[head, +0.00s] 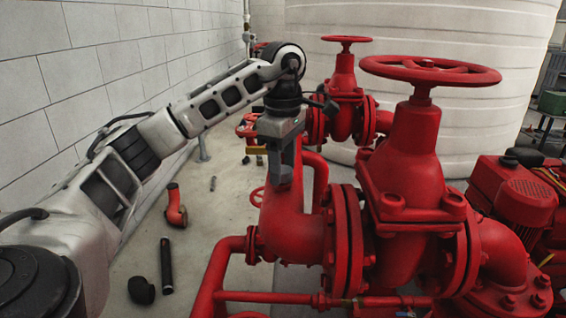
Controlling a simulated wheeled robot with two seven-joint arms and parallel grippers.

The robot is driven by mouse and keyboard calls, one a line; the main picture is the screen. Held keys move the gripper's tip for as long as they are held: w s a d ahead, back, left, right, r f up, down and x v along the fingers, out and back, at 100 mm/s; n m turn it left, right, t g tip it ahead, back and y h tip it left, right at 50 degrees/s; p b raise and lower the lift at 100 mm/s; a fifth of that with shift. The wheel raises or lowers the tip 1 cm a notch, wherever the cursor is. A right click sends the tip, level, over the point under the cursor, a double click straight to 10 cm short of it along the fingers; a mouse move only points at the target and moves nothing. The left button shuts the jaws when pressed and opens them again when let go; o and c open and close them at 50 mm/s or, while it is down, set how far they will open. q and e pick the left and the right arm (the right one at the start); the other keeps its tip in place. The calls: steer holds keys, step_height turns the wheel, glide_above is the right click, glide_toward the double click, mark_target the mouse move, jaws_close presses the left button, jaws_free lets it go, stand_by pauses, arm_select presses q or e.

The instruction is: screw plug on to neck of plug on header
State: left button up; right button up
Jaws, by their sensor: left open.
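My left gripper (284,168) hangs from the wrist with its fingers pointing down, in front of the red header pipe (288,225) and left of the large flanged valve. It is open, and I see nothing held between its fingers. I cannot tell whether it touches the pipe. I cannot make out the plug or its neck for certain; the gripper and wrist cover part of the pipework there. My right gripper is not in view.
A large red gate valve (408,165) with a handwheel (430,70) stands right of the gripper. A second valve (344,95) stands behind. A red elbow (176,208), black tube (166,266) and black elbow (141,291) lie on the floor. A block wall (100,60) bounds the left.

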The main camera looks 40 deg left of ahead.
arm_select(q)
steer(key=c, duration=1)
steer(key=m, duration=0.4)
steer(key=shift+m, duration=0.3)
steer(key=shift+c, duration=0.2)
steer(key=shift+m, duration=0.4)
steer(key=m, duration=0.3)
steer(key=shift+m, duration=0.4)
steer(key=shift+m, duration=2.3)
